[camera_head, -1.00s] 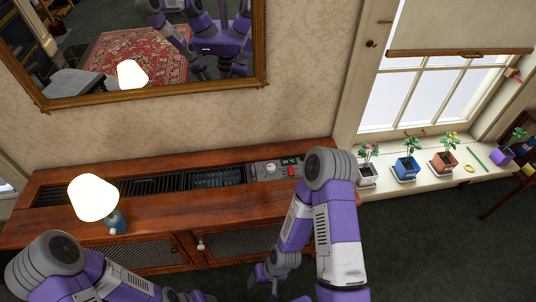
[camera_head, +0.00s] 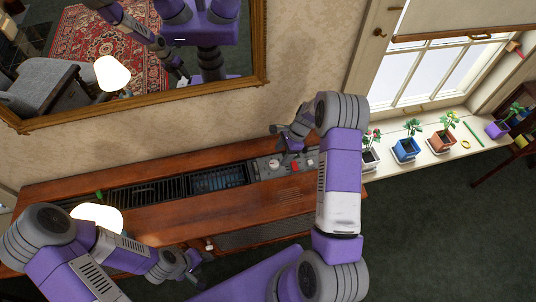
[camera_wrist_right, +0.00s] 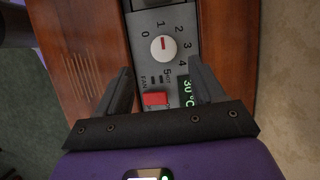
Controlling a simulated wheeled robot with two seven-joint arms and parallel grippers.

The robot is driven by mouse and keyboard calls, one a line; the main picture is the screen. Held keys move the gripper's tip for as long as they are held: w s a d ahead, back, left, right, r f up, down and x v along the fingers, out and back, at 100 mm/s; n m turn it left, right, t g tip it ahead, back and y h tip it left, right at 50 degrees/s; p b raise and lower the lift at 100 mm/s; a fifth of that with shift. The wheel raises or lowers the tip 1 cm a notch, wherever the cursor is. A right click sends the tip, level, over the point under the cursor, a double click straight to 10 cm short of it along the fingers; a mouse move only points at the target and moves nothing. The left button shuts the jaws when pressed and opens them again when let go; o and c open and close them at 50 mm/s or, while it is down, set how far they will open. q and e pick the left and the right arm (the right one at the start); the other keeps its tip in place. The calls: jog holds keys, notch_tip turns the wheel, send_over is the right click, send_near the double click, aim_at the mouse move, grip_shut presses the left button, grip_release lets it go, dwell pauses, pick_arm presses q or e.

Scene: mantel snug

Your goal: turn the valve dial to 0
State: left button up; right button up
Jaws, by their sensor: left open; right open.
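The valve dial (camera_wrist_right: 163,49) is a round white knob with a red mark, on a grey control panel (camera_wrist_right: 146,63). Its mark points close to the 1, with the numbers 0 to 5 around it. In the head view the dial (camera_head: 273,163) is small, on the panel at the right end of the cabinet top. My right gripper (camera_head: 290,136) is above the panel; in the wrist view its open, empty fingers (camera_wrist_right: 160,80) point toward the dial, which is ahead of and between them. My left gripper (camera_head: 196,268) is open, low in front of the cabinet, away from the dial.
A red rocker switch (camera_wrist_right: 155,99) and a green display (camera_wrist_right: 187,92) are beside the dial. A lit lamp (camera_head: 97,217) stands at the left of the wooden cabinet (camera_head: 220,215). A framed mirror (camera_head: 150,105) hangs behind. Potted plants (camera_head: 406,148) line the windowsill.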

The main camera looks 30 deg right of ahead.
aim_at(275, 163)
jog(key=shift+w+f, duration=0.35)
jog(key=shift+w, duration=0.05)
jog(key=b+x, duration=0.1)
jog(key=x, duration=0.5)
jog(key=shift+s+a+f, duration=0.1)
jog(key=shift+f, duration=0.05)
jog(key=c, duration=1)
jog(key=shift+c, duration=0.2)
